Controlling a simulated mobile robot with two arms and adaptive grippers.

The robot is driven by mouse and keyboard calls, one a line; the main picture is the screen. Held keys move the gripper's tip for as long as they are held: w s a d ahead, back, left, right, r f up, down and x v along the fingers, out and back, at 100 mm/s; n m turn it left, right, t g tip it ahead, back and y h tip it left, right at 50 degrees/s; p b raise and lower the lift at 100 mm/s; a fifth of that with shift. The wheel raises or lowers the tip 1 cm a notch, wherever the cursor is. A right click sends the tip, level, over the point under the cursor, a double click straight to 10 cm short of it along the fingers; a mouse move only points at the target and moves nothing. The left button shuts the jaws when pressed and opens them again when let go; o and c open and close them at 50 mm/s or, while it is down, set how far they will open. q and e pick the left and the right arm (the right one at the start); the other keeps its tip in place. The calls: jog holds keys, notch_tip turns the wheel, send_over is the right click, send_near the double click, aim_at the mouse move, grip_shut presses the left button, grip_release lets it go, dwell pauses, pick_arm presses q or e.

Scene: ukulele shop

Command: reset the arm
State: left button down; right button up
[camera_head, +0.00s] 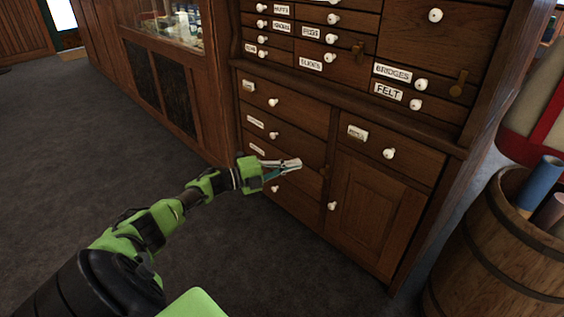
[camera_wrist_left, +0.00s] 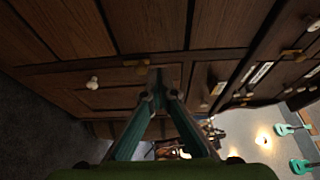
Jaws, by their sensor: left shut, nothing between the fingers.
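My left arm, green and black, reaches in from the lower left in the head view. Its left gripper (camera_head: 290,165) is shut and empty in front of the lower part of the wooden drawer cabinet (camera_head: 380,205). In the left wrist view the fingers of the left gripper (camera_wrist_left: 160,82) meet at their tips, with the cabinet front (camera_wrist_left: 150,25) behind them. I cannot tell whether the tips touch the wood. My right gripper is not in view.
Labelled drawers with white knobs fill the cabinet's upper part, including a felt drawer (camera_head: 388,91). A wooden barrel (camera_head: 500,255) with rolled tubes stands at the right. A glass-topped counter (camera_head: 165,75) stands behind. Dark carpet (camera_head: 60,150) lies open at the left.

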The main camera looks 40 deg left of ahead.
pick_arm(q)
jog(key=shift+s+a, duration=0.2)
jog(key=shift+a, duration=0.7)
jog(key=shift+s+a, duration=0.15)
jog(key=shift+a, duration=0.75)
